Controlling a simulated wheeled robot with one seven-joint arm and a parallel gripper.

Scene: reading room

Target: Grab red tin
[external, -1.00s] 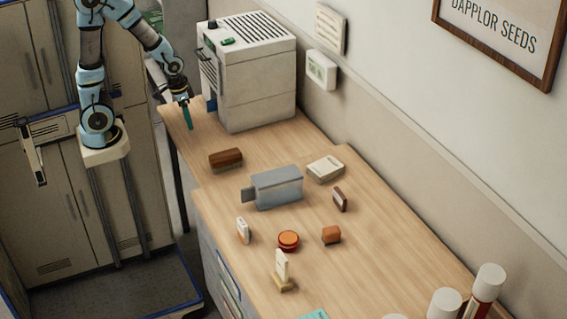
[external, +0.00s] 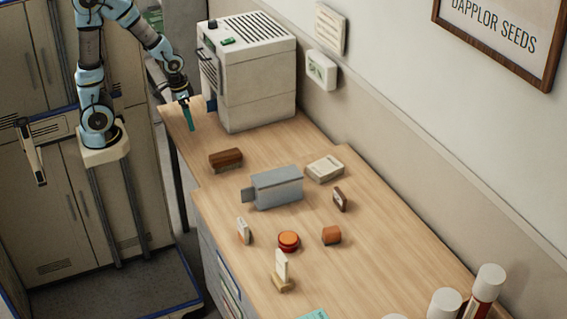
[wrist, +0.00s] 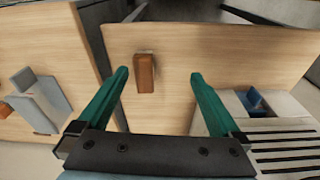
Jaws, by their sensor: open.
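The red tin (external: 288,240) is a small, round, orange-red thing lying flat on the wooden counter, in the lower middle of the external view. I cannot make it out in the wrist view. My gripper (external: 188,116) is at the far left end of the counter, beside the white machine, well away from the tin. In the wrist view its two green fingers (wrist: 157,76) are spread apart with nothing held between them.
A brown block (external: 226,157) and a grey metal box (external: 277,188) stand between my gripper and the tin. Near the tin are a small white item (external: 243,230), an orange-brown block (external: 331,235) and a white upright piece (external: 281,267). The white machine (external: 247,78) stands at the back.

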